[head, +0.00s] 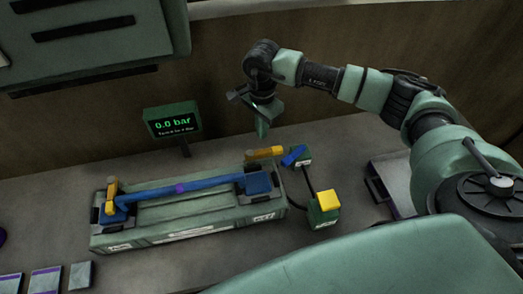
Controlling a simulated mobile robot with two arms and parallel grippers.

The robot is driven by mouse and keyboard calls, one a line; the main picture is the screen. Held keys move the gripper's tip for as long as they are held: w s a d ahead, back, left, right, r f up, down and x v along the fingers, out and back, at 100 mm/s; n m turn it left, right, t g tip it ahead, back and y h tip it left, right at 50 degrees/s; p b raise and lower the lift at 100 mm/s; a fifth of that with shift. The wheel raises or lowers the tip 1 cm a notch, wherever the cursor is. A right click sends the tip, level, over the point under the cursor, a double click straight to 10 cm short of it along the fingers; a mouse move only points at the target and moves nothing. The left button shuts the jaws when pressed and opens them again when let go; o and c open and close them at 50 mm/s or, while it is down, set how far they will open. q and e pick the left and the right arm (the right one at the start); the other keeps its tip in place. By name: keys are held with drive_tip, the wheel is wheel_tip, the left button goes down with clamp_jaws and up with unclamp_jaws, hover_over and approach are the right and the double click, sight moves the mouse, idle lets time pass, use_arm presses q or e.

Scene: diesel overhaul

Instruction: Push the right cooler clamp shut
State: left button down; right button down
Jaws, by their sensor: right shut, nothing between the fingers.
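The cooler is a long blue bar with a purple band (180,189), lying in a green cradle (165,236) on the bench. The right cooler clamp (265,153) has a yellow-orange lever; it sits behind the bar's right end block and points to the right. The left clamp (112,190), also yellow-orange, stands at the bar's left end. My right gripper (262,130) is shut and empty, pointing down just above and behind the right clamp's lever; a small gap seems to separate them. My left gripper is not in view.
A green display reading 0.0 bar (172,123) stands behind the cradle. A grey tray (393,181) lies farther right. Flat cards (46,280) lie front left.

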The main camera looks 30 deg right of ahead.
sight(262, 150)
drive_tip(key=shift+f, duration=0.2)
drive_tip(key=shift+f+b, duration=4.35)
drive_tip(key=shift+f, duration=0.3)
drive_tip(key=shift+f, duration=0.1)
